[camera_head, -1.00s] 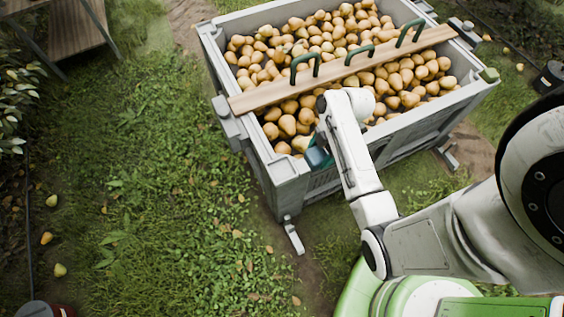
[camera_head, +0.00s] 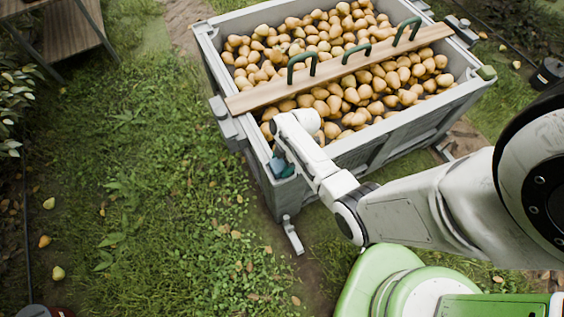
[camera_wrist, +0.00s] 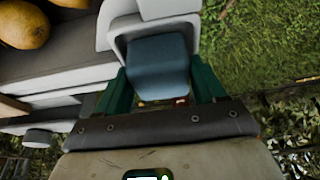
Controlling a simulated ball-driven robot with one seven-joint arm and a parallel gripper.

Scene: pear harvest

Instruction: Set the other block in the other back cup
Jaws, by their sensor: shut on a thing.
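My gripper (camera_head: 281,166) is at the near left corner of the pear bin (camera_head: 350,150). It is shut on a blue-grey block (camera_wrist: 160,62), which sits between the dark green fingers in the wrist view, where the gripper (camera_wrist: 162,88) also shows. A pale grey cup (camera_wrist: 120,28) frames the block on several sides in the wrist view. How deep the block sits in it cannot be told. In the head view my wrist partly hides block and cup.
A wooden board (camera_head: 340,70) with green handles lies across the pear-filled bin. Grey brackets stand out at the board's left end (camera_head: 223,108) and right end (camera_head: 462,27). Grass left of the bin is open, with a few fallen pears. A wooden table (camera_head: 75,30) stands far left.

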